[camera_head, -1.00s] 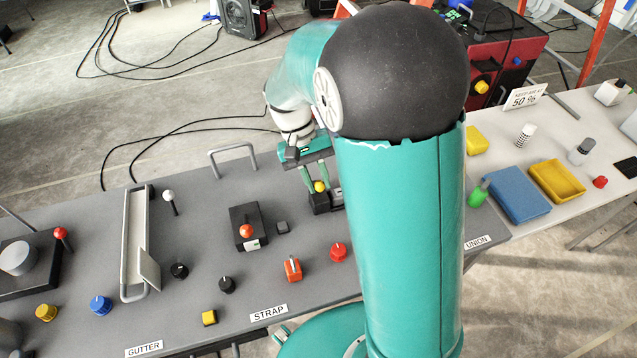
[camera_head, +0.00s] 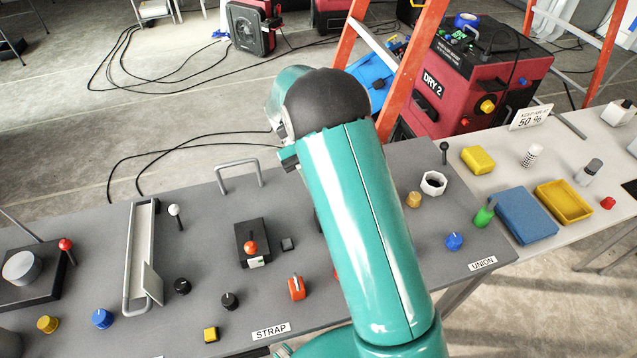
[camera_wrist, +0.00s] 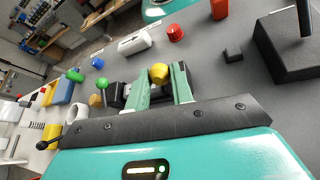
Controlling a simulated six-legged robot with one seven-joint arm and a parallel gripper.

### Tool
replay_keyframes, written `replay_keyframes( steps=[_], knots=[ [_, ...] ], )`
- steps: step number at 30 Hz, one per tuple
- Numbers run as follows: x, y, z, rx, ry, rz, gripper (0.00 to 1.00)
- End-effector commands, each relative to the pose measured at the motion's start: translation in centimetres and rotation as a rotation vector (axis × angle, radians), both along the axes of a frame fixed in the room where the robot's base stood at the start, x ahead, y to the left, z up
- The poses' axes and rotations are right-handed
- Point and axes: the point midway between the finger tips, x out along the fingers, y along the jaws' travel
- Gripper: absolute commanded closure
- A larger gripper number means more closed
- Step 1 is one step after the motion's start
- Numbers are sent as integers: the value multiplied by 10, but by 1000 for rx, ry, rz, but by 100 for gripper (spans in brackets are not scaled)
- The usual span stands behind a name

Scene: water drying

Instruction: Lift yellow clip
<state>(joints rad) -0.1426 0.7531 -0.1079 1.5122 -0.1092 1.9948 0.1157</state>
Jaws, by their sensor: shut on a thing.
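The yellow clip (camera_wrist: 159,73) shows in the wrist view as a small rounded yellow piece between the tips of my gripper's two green fingers (camera_wrist: 160,80). The fingers are shut on it. Dark parts show between and beside the fingers, and I cannot tell whether the clip touches anything below. In the head view my teal arm hides the fingers and the clip; only a bit of my gripper's body shows at the arm's left edge.
A black box with a red-knobbed lever (camera_head: 251,247) and an orange switch (camera_head: 296,288) stand on the grey bench. A grey handle (camera_head: 238,176) rises at its back edge.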

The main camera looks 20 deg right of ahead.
Motion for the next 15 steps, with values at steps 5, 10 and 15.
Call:
replay_keyframes(
  steps=[5,10,15],
  knots=[
    [1,0,-1,1,15,1,100],
    [1,0,-1,1,16,0,100],
    [1,0,-1,0,16,0,73]
  ],
)
